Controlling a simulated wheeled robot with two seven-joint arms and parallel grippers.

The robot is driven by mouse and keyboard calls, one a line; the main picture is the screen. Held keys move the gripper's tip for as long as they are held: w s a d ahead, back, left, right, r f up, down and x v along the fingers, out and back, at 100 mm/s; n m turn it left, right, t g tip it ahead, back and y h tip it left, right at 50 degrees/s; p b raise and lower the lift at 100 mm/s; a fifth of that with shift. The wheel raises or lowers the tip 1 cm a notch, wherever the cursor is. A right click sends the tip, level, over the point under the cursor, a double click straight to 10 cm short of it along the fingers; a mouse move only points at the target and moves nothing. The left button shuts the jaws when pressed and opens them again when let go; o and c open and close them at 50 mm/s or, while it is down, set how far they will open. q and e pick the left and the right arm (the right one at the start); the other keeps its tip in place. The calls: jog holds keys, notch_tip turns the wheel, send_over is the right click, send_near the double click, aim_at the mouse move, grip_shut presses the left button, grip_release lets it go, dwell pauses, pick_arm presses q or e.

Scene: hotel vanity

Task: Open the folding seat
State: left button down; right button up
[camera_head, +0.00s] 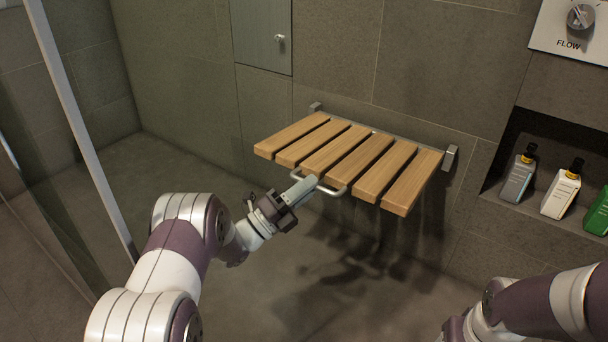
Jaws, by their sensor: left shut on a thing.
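The folding seat (335,154) has several wooden slats and is mounted on the tiled wall by a metal bar with brackets. It stands out from the wall, folded down, and looks roughly level. A metal handle (333,191) hangs at its front edge. My left gripper (304,187) is shut on this handle, just below the front ends of the middle slats. Its fingertips are partly hidden against the handle. My right arm shows at the bottom right, but its gripper is out of view.
A wall niche at the right holds several bottles, among them a grey one (518,178) and a white one (561,192). A flow control panel (573,30) is above. A glass panel with a metal frame (80,125) stands at the left. The floor below the seat is clear.

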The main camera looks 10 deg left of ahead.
pick_arm(q)
jog(key=shift+w+f+b, duration=0.15)
jog(key=shift+f+b, duration=0.45)
jog(key=shift+f, duration=0.55)
jog(key=c, duration=1.6)
grip_release()
jog(key=shift+r, duration=0.1)
jog(key=o, duration=0.4)
jog(key=shift+w+d, duration=0.1)
jog(key=shift+d, duration=0.1)
jog(key=shift+o, duration=0.2)
jog(key=shift+f, duration=0.2)
